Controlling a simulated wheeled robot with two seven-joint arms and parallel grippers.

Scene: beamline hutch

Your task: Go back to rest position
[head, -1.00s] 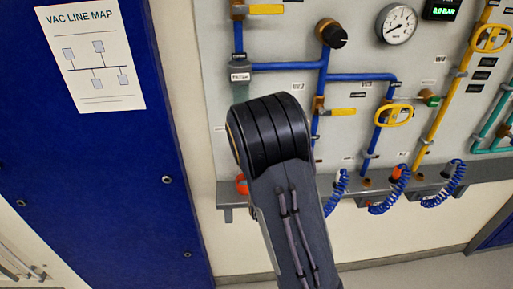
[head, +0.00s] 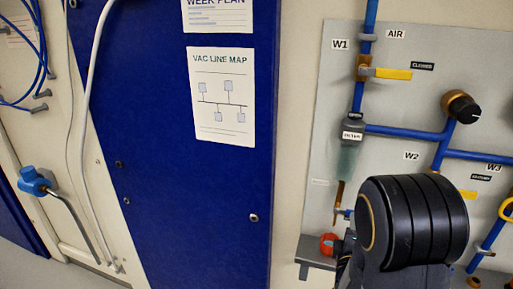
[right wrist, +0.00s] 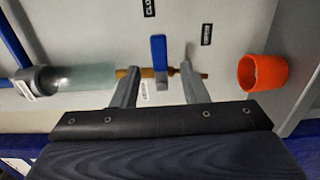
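My right gripper (right wrist: 161,70) is open in the right wrist view, its two grey fingers apart. A small valve with a blue lever (right wrist: 159,58) on a thin brass pipe shows between the fingers; I cannot tell whether they touch it. In the head view my black right arm link covers most of the gripper. The filter with a clear bowl (head: 347,160) hangs above the drain pipe; its bowl also shows in the wrist view (right wrist: 85,78). An orange cup (head: 329,244) sits below the pipe and shows at right in the wrist view (right wrist: 262,73). My left gripper is out of view.
The grey valve panel (head: 335,90) carries blue pipes, a yellow lever (head: 393,74) and a black knob (head: 462,106). A grey ledge (head: 316,252) juts out below. A blue wall panel (head: 190,190) with posters stands left, with hoses and a blue-headed fitting (head: 35,181) beyond.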

